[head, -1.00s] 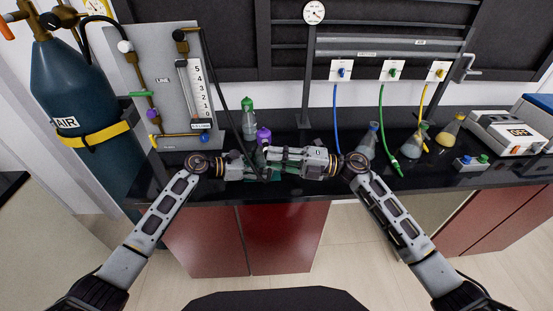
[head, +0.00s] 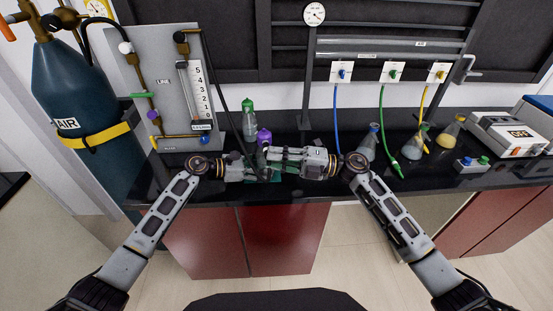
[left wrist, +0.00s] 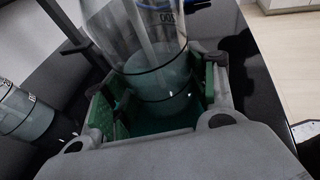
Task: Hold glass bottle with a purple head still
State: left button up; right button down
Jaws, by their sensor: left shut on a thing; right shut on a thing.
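The glass bottle with a purple head (head: 264,136) stands upright near the front of the black bench. Only its purple head shows clearly in the head view, because the grippers cover its body. My left gripper (head: 259,172) comes in from the left, low on the bottle, and is shut on it. In the left wrist view the clear glass body (left wrist: 160,65) sits between the green finger pads of my left gripper (left wrist: 160,105). My right gripper (head: 268,154) comes in from the right, higher up just under the purple head, and is shut on the bottle.
A green-capped bottle (head: 248,118) stands close behind. A flow panel (head: 165,90) and a blue AIR cylinder (head: 75,100) are at left. Flasks (head: 368,140) and a grey device (head: 510,132) stand at right. The bench's front edge runs just below the grippers.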

pick_arm(q)
jog(key=shift+s, duration=0.1)
pick_arm(e)
jog(key=shift+w, duration=0.55)
dwell(1.1)
jog(key=c, duration=1.3)
grip_release()
jog(key=shift+o, duration=0.2)
jog(key=s+d+f, duration=0.1)
jog(key=d, duration=1)
jog(key=shift+s+d+f, duration=0.15)
jog(key=shift+s+d, duration=0.15)
jog(key=shift+d, duration=0.1)
pick_arm(q)
jog(key=o, duration=0.9)
jog(key=shift+c, duration=0.2)
jog(key=shift+a, duration=0.1)
